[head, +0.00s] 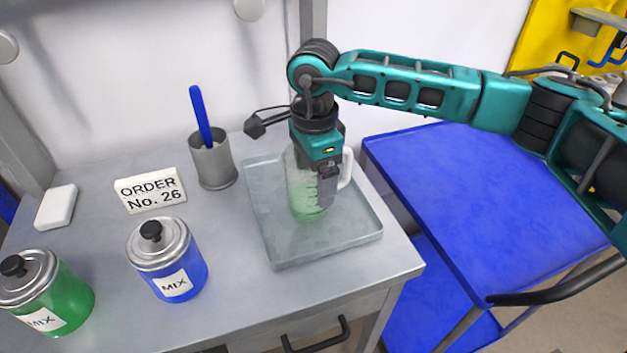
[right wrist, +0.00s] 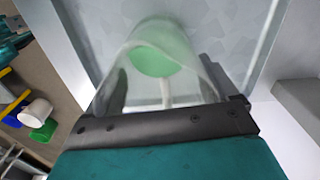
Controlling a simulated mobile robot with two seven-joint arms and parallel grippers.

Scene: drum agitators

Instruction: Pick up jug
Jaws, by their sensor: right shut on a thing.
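A clear jug (head: 301,190) with a white handle and green liquid in the bottom stands in the grey metal tray (head: 325,247) on the table. My right gripper (head: 327,190) comes down from above and is shut on the jug, its fingers hiding part of the wall. In the right wrist view the jug (right wrist: 160,45) sits between the two dark fingers (right wrist: 165,90), with the green liquid inside. Whether the jug's base touches the tray is hard to tell. My left gripper is not in view.
A blue MIX can (head: 185,275) and a green MIX can (head: 67,300) stand at front left. A grey cup (head: 213,165) holding a blue tool and an order sign (head: 150,190) stand behind. A blue cart (head: 480,200) is at right.

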